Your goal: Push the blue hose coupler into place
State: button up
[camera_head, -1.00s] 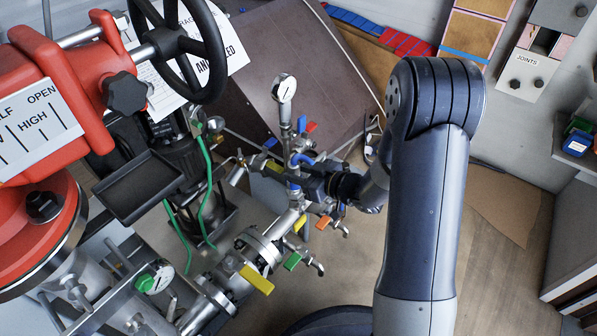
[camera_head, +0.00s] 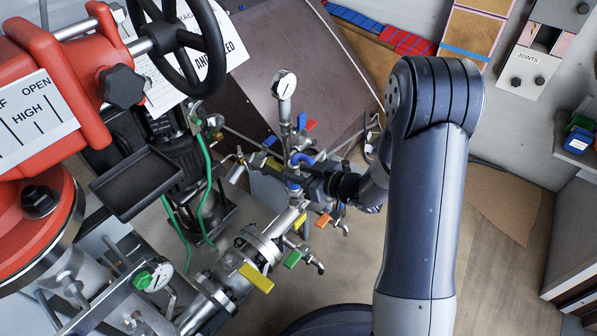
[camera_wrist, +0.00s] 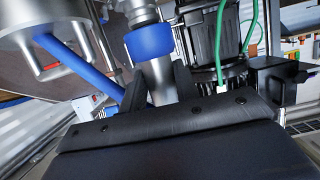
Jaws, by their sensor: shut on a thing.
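The blue hose coupler shows in the wrist view as a blue ring (camera_wrist: 149,42) around a silver metal body. My gripper (camera_wrist: 158,88) has its two dark fingers on either side of the silver part just below the ring, shut on it. In the head view my gripper (camera_head: 308,180) is at the pipe manifold, and a small blue band (camera_head: 294,187) shows beside its fingertips. The fingers hide part of the coupler there. I cannot tell how far the coupler is seated.
A pressure gauge (camera_head: 284,84) stands above the manifold. A large red actuator (camera_head: 60,90) with a black handwheel (camera_head: 190,45) fills the left.

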jog(key=shift+f+b, duration=0.9)
jog(key=shift+f, duration=0.35)
jog(key=o, duration=1.1)
jog(key=shift+c, duration=0.2)
jog(key=shift+d+r, duration=0.1)
jog(key=p+v, duration=0.3)
jog(key=v, duration=0.7)
jog(key=shift+s+d+r, duration=0.15)
jog(key=shift+s+d, duration=0.05)
jog(key=b+x, duration=0.3)
jog(key=x, duration=0.8)
jog(key=shift+s+d+r+p, duration=0.1)
jog(key=shift+r+p, duration=0.25)
